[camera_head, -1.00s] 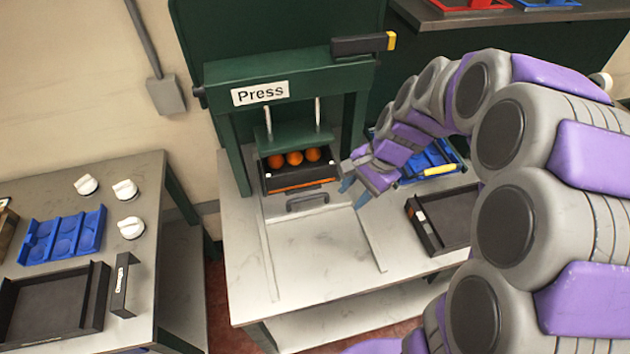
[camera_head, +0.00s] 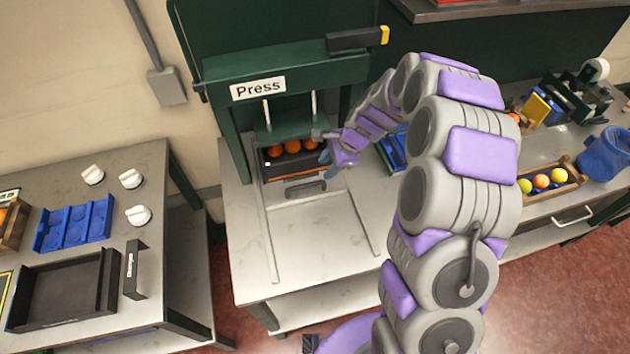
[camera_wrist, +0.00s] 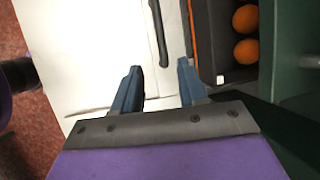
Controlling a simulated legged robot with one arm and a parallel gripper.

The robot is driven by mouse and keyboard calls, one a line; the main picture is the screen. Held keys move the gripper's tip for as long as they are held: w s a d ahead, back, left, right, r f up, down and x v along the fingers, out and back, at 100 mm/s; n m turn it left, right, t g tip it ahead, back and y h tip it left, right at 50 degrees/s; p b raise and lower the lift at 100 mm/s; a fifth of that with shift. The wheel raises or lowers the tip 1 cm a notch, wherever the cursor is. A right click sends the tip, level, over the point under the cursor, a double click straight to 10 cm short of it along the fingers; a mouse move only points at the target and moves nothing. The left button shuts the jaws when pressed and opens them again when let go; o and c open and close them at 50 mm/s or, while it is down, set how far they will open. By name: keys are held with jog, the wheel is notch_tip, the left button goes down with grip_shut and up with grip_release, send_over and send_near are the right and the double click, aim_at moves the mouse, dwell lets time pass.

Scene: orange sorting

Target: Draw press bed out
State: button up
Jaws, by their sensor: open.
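The green press (camera_head: 285,80) stands on the pale table, with its sign reading "Press". Its dark bed (camera_head: 272,167) sits under the press plate and holds three oranges (camera_head: 291,147) in a row. A dark grey handle (camera_head: 305,189) projects at the bed's front. The handle shows in the wrist view (camera_wrist: 158,35) as a dark bar, beyond the fingertips. My gripper (camera_head: 326,163) is just right of the bed's front, near the handle and apart from it. In the wrist view its two blue fingers (camera_wrist: 160,68) are spread with nothing between them.
The tabletop (camera_head: 318,235) in front of the handle is clear, with slide rails along it. A blue tray (camera_head: 392,152) lies right of the press, partly behind my arm. A side table at left holds a blue tray (camera_head: 75,224) and a black tray (camera_head: 60,290).

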aim_at(308, 184)
jog(key=a+f, duration=0.6)
jog(key=shift+w+a+f, duration=0.1)
jog(key=shift+w+f, duration=0.05)
jog(key=shift+f, duration=0.1)
jog(key=shift+w+d+f+b, duration=0.1)
jog(key=shift+d+f+b, duration=0.05)
jog(key=shift+d+f, duration=0.45)
jog(key=shift+w+d+f+b, duration=0.15)
jog(key=shift+d+f, duration=0.25)
jog(key=shift+f, duration=0.3)
jog(key=shift+s+a+f, duration=0.1)
jog(key=shift+a+f, duration=0.05)
jog(key=shift+a, duration=1.05)
jog(key=shift+c, duration=0.2)
jog(key=shift+a, duration=0.25)
jog(key=shift+c, duration=1.4)
jog(key=shift+d, duration=1)
grip_shut()
jog(key=shift+a, duration=0.15)
